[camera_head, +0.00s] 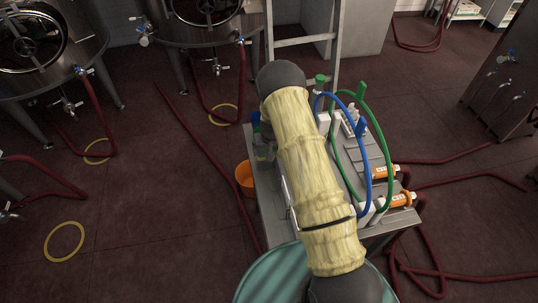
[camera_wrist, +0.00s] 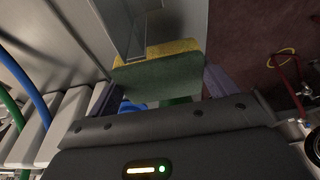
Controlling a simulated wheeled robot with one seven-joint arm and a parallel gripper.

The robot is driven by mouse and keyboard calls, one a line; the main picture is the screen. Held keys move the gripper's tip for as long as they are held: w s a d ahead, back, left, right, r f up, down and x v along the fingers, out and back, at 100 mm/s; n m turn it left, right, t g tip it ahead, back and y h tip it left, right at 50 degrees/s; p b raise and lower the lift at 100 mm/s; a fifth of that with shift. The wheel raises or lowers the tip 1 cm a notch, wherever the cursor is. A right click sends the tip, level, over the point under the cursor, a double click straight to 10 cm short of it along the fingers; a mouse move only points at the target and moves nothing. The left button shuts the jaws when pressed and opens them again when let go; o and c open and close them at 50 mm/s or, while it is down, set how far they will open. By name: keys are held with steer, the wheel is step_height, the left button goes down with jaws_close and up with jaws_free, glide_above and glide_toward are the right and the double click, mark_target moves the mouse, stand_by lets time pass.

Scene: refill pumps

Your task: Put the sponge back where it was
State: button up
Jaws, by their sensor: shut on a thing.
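The sponge (camera_wrist: 158,77), green on its broad face with a yellow layer along its far edge, shows in the wrist view. My gripper (camera_wrist: 160,84) is shut on it, with one finger at each side. A grey angular holder or bracket (camera_wrist: 135,35) stands just beyond the sponge and overlaps its yellow edge in the picture; I cannot tell whether they touch. In the head view my sleeved arm covers the middle of the grey bench (camera_head: 268,203), and the gripper and sponge are hidden there.
Blue and green hoses (camera_head: 384,140) arch over the bench's right side, near two orange-labelled cylinders (camera_head: 386,172). An orange bucket (camera_head: 244,178) is at the bench's left side. A teal round top (camera_head: 270,278) is in front. Red hoses (camera_head: 205,150) lie on the floor.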

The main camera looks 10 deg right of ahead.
steer(key=shift+f, duration=0.15)
steer(key=shift+s+p+x, duration=0.25)
steer(key=shift+p+x, duration=0.15)
steer(key=shift+x, duration=0.55)
steer(key=shift+s+p+x, duration=0.2)
steer(key=shift+p+x, duration=0.15)
steer(key=shift+x, duration=0.6)
steer(key=shift+f, duration=0.15)
steer(key=o, duration=0.9)
steer(key=b+v, duration=0.3)
steer(key=v, duration=0.9)
